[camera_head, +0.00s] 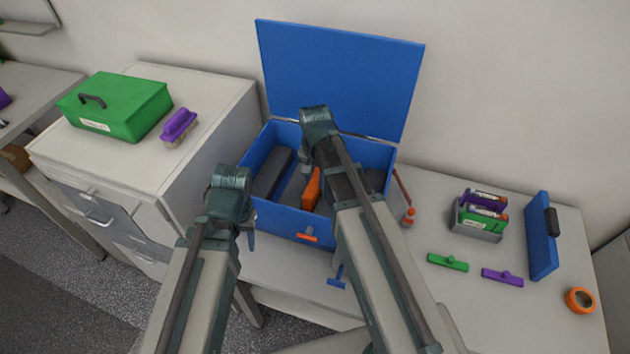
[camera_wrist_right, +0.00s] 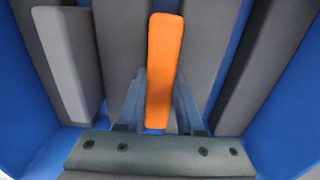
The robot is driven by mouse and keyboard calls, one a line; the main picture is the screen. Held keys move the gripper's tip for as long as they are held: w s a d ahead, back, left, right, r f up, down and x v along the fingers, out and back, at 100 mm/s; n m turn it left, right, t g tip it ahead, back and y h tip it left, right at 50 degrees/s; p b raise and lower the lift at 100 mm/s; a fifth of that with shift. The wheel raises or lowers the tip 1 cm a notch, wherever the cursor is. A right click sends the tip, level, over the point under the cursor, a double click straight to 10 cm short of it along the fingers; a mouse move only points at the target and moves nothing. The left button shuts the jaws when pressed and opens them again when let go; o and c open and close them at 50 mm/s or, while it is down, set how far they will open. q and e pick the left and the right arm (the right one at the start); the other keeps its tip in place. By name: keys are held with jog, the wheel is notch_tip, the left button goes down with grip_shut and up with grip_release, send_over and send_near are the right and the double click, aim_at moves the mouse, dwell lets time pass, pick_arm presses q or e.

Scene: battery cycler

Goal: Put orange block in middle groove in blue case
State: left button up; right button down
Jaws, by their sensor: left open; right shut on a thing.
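The blue case (camera_head: 276,220) stands open on the table, its lid (camera_head: 340,75) upright at the back. Dark grey padding inside it forms grooves, best seen in the right wrist view (camera_wrist_right: 205,40). The orange block (camera_head: 311,188) is inside the case near the middle. In the right wrist view the orange block (camera_wrist_right: 164,70) stands lengthwise between the fingers of my right gripper (camera_wrist_right: 160,105), which is shut on it. Whether the block touches the groove floor I cannot tell. My left gripper (camera_head: 245,232) is open and empty at the case's front left.
Right of the case are a small grey holder (camera_head: 476,230), green (camera_head: 448,262) and purple (camera_head: 502,277) pieces, a blue panel (camera_head: 540,236) and an orange tape roll (camera_head: 580,300).

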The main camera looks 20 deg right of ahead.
jog(key=c, duration=0.5)
grip_release()
jog(key=shift+c, duration=0.2)
jog(key=shift+r, duration=0.1)
notch_tip(320, 180, up, 12)
jog(key=p, duration=1.3)
jog(key=s+a+n+h, duration=0.1)
jog(key=s+a+n, duration=0.9)
jog(key=s, duration=0.4)
jog(key=shift+s+a+n, duration=0.15)
jog(key=shift+a+n, duration=0.1)
jog(key=shift+n, duration=0.05)
jog(key=shift+s, duration=0.1)
